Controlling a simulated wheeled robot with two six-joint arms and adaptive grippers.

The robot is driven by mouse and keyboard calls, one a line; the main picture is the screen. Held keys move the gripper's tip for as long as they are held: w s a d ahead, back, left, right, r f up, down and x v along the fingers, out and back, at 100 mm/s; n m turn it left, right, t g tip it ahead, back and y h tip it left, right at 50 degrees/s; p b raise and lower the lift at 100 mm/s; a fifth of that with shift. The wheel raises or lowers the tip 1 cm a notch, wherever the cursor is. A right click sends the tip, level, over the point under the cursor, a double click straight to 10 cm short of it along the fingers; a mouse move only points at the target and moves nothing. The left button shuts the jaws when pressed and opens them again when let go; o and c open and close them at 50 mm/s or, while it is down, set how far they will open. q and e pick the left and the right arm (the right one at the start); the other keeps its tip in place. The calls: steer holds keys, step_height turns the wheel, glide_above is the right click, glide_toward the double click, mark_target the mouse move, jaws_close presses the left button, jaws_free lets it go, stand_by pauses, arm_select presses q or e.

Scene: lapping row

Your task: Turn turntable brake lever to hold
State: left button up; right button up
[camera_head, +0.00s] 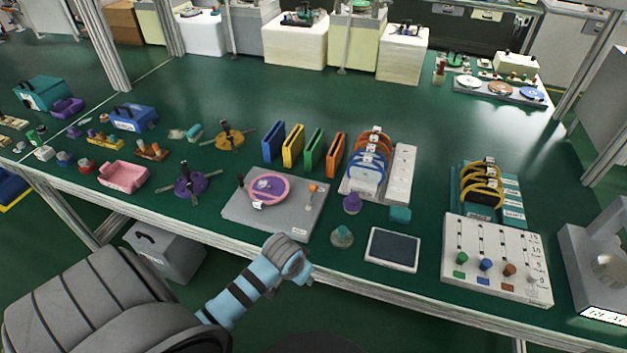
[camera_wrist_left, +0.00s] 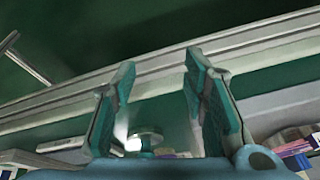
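The turntable is a pink disc (camera_head: 283,189) with a purple centre on a grey base plate (camera_head: 245,211), near the table's front edge. A small lever with an orange knob (camera_head: 313,188) stands on the plate, right of the disc; I take it for the brake lever. Its markings are too small to read. My left arm's wrist is in front of the table edge, below the plate in the head view; its fingers are mostly hidden there. In the left wrist view my left gripper (camera_wrist_left: 160,100) has its two fingers apart with nothing between them. My right gripper is not in view.
A dark tablet-like panel (camera_head: 393,250), a small green-based knob (camera_head: 342,237) and a purple knob (camera_head: 352,203) are right of the plate. A purple spoked piece (camera_head: 190,184) is to its left. Coloured upright plates (camera_head: 293,146) stand behind. The table's front edge (camera_head: 205,238) is near my wrist.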

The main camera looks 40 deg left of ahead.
arm_select(q)
steer(key=w+a+r+n, duration=0.2)
steer(key=w+a+r, duration=0.4)
steer(key=w+r, duration=0.55)
steer(key=n, duration=0.1)
glide_toward(313, 186)
steer(key=shift+t, duration=0.5)
steer(key=b+x, duration=0.1)
steer(key=x, duration=0.2)
steer(key=b+x, duration=0.2)
steer(key=x, duration=0.2)
steer(key=s+b+x, duration=0.1)
steer(key=x, duration=0.3)
steer(key=shift+f, duration=0.15)
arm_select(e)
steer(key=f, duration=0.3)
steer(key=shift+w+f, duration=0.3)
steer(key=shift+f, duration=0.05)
arm_select(q)
jaws_close()
